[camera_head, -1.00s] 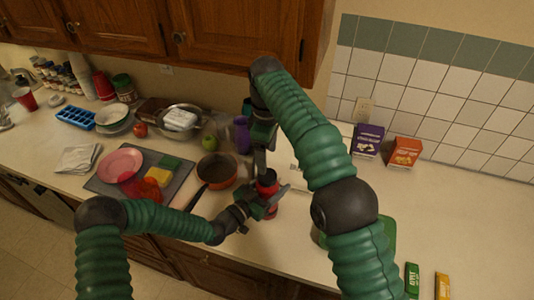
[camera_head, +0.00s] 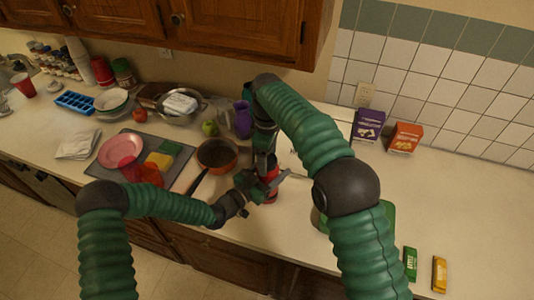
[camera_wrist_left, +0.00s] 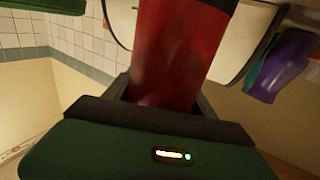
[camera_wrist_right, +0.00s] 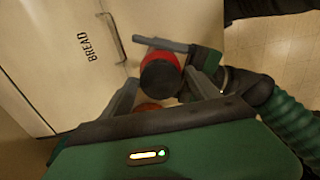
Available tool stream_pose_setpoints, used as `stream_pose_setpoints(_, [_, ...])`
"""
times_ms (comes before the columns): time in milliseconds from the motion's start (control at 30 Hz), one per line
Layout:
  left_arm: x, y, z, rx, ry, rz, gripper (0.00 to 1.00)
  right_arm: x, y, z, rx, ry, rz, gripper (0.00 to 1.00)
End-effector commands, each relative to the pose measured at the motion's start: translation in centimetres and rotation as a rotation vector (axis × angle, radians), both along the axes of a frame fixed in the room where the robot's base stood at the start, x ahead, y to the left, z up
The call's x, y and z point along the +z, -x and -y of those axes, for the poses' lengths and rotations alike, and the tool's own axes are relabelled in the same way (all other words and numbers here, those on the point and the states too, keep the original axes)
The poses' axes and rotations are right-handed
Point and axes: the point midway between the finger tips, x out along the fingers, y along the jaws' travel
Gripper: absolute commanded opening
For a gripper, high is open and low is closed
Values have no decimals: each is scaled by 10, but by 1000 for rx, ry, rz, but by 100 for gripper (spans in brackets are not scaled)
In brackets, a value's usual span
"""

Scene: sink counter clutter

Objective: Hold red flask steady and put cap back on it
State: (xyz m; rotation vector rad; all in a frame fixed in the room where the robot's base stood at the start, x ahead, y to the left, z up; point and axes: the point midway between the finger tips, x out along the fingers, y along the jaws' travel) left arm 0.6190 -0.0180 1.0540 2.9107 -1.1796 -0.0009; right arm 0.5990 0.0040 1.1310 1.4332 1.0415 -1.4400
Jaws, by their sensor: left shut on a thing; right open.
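The red flask (camera_head: 271,196) stands upright over the counter near its front edge, with a dark top. My left gripper (camera_head: 266,186) is shut around its body, and the red body fills the middle of the left wrist view (camera_wrist_left: 180,55). My right gripper (camera_head: 266,163) is open above the flask. In the right wrist view its fingers (camera_wrist_right: 162,92) are on either side of the flask's dark round top (camera_wrist_right: 159,77), with a red rim around it. I cannot tell whether this dark top is the cap, or whether the right fingers touch it.
A pot (camera_head: 217,155) stands left of the grippers, its handle pointing toward the front. A purple pitcher (camera_head: 242,120) and a white bread box (camera_wrist_right: 60,60) are behind. Purple (camera_head: 368,124) and orange (camera_head: 405,139) boxes stand by the wall.

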Motion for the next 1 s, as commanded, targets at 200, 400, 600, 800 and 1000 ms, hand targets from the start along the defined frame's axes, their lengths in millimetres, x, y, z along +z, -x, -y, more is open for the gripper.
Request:
stream_pose_setpoints(200, [0, 0, 0, 1, 0, 0, 0, 0, 0, 0, 0, 0, 0, 52])
stream_pose_setpoints(400, [0, 0, 0, 0, 0, 0, 0, 0, 0, 0, 0, 0, 1, 26])
stream_pose_setpoints(600, [0, 0, 0, 0, 0, 0, 0, 0, -1, 1, -1, 1, 2, 3])
stream_pose_setpoints(800, [0, 0, 0, 0, 0, 0, 0, 0, -1, 1, -220, 2, 3, 3])
stream_pose_setpoints(1000, [0, 0, 0, -1, -1, 1, 0, 0, -1, 0, -785, 2, 6, 3])
